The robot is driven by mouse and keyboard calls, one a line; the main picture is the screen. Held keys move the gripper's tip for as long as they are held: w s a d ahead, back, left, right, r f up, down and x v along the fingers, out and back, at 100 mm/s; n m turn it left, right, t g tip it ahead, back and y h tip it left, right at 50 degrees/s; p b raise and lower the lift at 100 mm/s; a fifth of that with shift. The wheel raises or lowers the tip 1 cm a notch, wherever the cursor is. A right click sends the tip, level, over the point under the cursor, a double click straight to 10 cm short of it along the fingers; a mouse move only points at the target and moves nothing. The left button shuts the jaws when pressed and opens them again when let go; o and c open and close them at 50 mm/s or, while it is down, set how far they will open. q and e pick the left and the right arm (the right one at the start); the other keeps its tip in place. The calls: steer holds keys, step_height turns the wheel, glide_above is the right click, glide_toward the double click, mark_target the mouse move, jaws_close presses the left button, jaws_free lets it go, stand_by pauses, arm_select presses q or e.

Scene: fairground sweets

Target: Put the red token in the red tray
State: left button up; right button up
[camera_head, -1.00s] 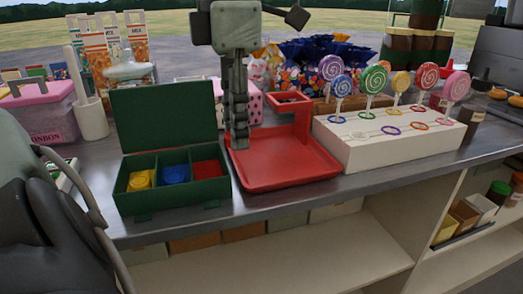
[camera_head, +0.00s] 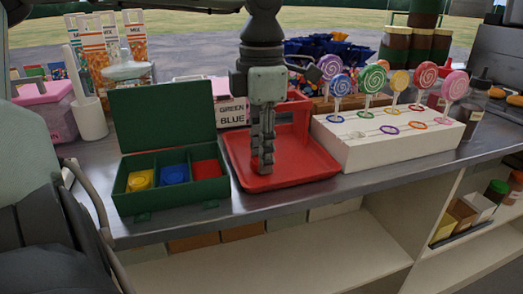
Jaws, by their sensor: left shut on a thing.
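The red tray (camera_head: 285,180) lies on the counter in the middle, with a raised part at its back. My left gripper (camera_head: 264,168) points straight down over the tray's left half, its fingertips low near the tray floor. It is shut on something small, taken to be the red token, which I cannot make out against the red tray. The open green box (camera_head: 160,204) stands left of the tray. It has yellow, blue and red compartments; round pieces show in the yellow (camera_head: 141,180) and blue (camera_head: 174,174) ones, none clearly in the red (camera_head: 206,169). My right gripper is not in view.
A white stand (camera_head: 375,150) with several lollipops and coloured rings is close on the tray's right. A pink box (camera_head: 45,112) and white cup (camera_head: 90,118) stand at the left. The counter's front edge runs below the tray.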

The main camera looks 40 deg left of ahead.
arm_select(q)
steer(key=shift+f, duration=0.1)
steer(key=o, duration=0.8)
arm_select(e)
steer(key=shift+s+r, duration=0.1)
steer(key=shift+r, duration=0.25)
